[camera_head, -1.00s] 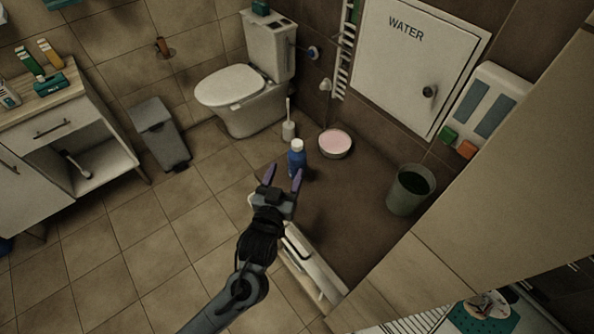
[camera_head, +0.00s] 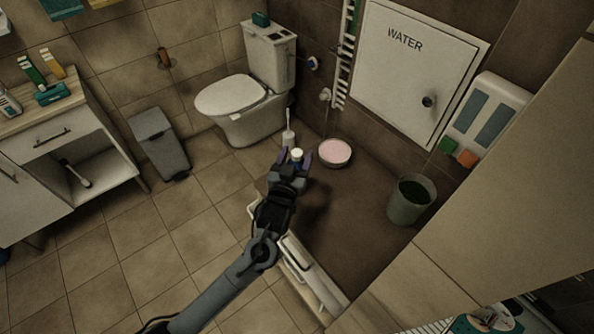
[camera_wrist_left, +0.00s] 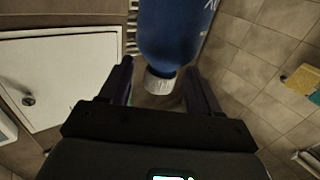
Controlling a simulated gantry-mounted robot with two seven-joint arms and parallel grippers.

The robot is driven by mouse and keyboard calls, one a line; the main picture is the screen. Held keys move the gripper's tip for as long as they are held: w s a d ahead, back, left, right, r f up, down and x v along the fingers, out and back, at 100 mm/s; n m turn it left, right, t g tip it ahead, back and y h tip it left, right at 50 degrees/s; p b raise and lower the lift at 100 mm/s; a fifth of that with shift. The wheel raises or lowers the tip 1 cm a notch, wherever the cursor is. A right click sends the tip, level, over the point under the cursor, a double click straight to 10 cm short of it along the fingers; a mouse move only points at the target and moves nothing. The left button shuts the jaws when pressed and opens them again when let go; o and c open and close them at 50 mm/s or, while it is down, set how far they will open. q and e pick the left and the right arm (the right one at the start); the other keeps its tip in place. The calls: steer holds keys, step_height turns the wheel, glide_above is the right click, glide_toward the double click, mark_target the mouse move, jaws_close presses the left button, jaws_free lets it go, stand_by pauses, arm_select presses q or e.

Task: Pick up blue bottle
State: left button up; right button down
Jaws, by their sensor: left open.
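The blue bottle (camera_wrist_left: 172,35) with a white cap (camera_wrist_left: 159,84) fills the top middle of the left wrist view. Its cap end lies between the two fingers of my left gripper (camera_wrist_left: 160,82). In the head view the white cap (camera_head: 297,153) shows between the purple fingertips of my left gripper (camera_head: 293,156), and most of the bottle is hidden behind the gripper. The fingers are open, with a gap on each side of the bottle in the wrist view. My right gripper is not in view.
A toilet brush (camera_head: 288,136) stands just behind the bottle. A round bowl with pink contents (camera_head: 334,153) is close on the right, and a bucket (camera_head: 409,200) stands farther right. A toilet (camera_head: 232,105) is behind left. A low white ledge (camera_head: 312,272) lies beneath my arm.

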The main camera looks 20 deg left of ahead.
arm_select(q)
steer(key=shift+w, duration=0.4)
jaws_close()
stand_by(0.4)
